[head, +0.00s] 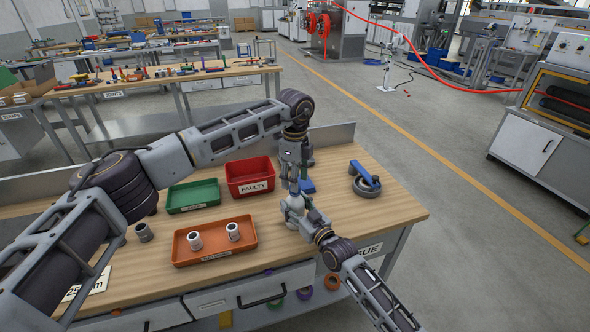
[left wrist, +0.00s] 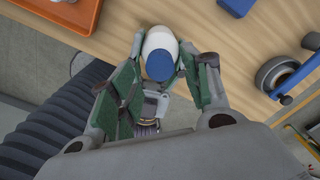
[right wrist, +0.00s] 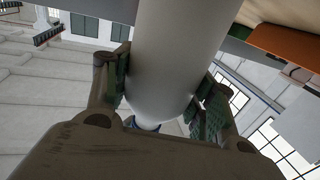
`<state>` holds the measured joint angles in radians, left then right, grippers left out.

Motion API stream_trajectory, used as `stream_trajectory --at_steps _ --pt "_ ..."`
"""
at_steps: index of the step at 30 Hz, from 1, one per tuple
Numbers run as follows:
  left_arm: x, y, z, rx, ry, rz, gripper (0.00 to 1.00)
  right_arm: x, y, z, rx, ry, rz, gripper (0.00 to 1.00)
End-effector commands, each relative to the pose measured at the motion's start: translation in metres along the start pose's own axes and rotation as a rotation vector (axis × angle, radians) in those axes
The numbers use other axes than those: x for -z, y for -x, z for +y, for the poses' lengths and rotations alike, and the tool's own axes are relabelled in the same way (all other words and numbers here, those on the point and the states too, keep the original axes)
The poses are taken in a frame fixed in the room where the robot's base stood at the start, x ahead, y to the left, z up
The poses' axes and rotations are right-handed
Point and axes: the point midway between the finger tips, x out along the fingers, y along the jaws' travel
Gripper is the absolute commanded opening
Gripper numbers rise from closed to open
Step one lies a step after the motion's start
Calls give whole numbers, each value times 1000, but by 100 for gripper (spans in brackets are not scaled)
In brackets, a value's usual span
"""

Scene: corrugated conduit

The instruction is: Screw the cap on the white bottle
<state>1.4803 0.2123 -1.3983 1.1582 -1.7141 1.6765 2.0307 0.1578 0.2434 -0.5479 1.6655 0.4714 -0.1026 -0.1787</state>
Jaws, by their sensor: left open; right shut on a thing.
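The white bottle (head: 294,204) is held upright above the front part of the table by my right gripper (head: 310,216). In the right wrist view its large white body (right wrist: 180,50) lies between the green-padded fingers, which are shut on it. A blue cap (left wrist: 159,66) sits at the bottle's top end in the left wrist view. A little blue also shows at the neck (right wrist: 147,123) in the right wrist view. My left gripper (head: 294,180) points down from above. Its open fingers stand on either side of the cap. How far the cap is threaded cannot be told.
An orange tray (head: 180,262) with two grey-white fittings, a green tray (head: 172,209) and a red bin labelled FAULTY (head: 236,189) stand to the left. A blue-handled tool with a round grey part (head: 366,192) lies at right. The table's right end (head: 405,210) is bare.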

Motion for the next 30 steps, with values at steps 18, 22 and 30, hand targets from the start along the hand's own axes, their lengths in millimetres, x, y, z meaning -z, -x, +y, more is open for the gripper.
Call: stream_trajectory --at_steps 18,22,30 --pt "0 -29 0 1 1 1 48 0 0 0 0 0 -1 0" --pt "0 -28 0 1 1 0 41 0 0 0 0 0 -1 0" --pt "0 -28 0 1 0 0 7 0 0 0 0 0 -1 0"
